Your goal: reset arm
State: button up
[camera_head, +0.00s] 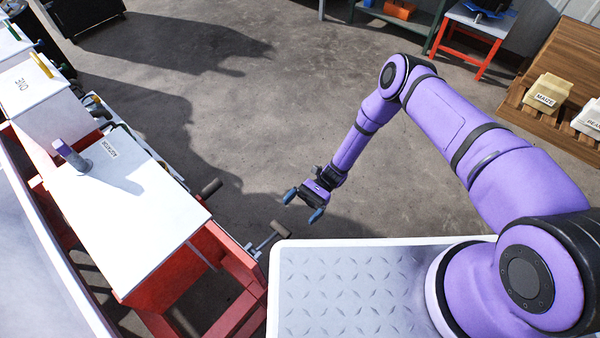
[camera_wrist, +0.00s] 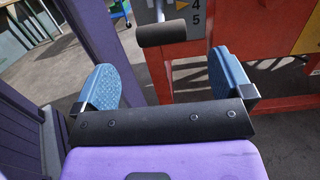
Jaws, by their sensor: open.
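My gripper (camera_head: 303,206) hangs over the bare concrete floor in the head view, at the end of my purple arm. Its two blue fingertips are apart and nothing is between them. In the wrist view the blue pads of my gripper (camera_wrist: 165,85) also stand wide apart and empty. Beyond them is a crank handle with a dark cylindrical grip (camera_wrist: 161,33).
The red frame (camera_head: 235,268) carries white-lidded boxes (camera_head: 125,205); a grey-purple peg (camera_head: 72,156) stands on the nearest lid. Crank handles (camera_head: 268,238) stick out toward my gripper. A wooden bench (camera_head: 565,122) with a MAIZE sack (camera_head: 547,94) is at right. Open floor (camera_head: 240,110) lies behind.

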jog(key=w+d+r+n+t+h, duration=0.1)
jog(key=w+d+r+n+h, duration=0.15)
jog(key=w+r, duration=0.55)
jog(key=w+d+r+n+t+h, duration=0.2)
jog(key=w+d+r+h, duration=0.15)
jog(key=r, duration=0.85)
jog(key=w+d+r+n+t+h, duration=0.15)
jog(key=d+r, duration=0.25)
jog(key=r, duration=0.6)
jog(key=d+r+n+t+h, duration=0.1)
jog(key=d+r+t, duration=0.25)
jog(key=r, duration=0.75)
jog(key=s+d+r+t+h, duration=0.1)
jog(key=s+d+r+t, duration=0.15)
jog(key=r, duration=0.35)
jog(key=s+d+r+t, duration=0.1)
jog(key=s+d+r, duration=0.3)
jog(key=r, duration=0.1)
jog(key=s+d+r+t+h, duration=0.1)
jog(key=s+d+r+t, duration=0.15)
jog(key=r, duration=0.35)
jog(key=s+d+r+t+h, duration=0.1)
jog(key=s+d+r+t, duration=0.2)
jog(key=s, duration=0.5)
jog(key=s+d+r+n+t+h, duration=0.1)
jog(key=s+d+r+t, duration=0.1)
jog(key=s+d+r, duration=0.2)
jog(key=s, duration=0.3)
jog(key=shift+s+d+t, duration=0.2)
jog(key=shift+s+t, duration=0.2)
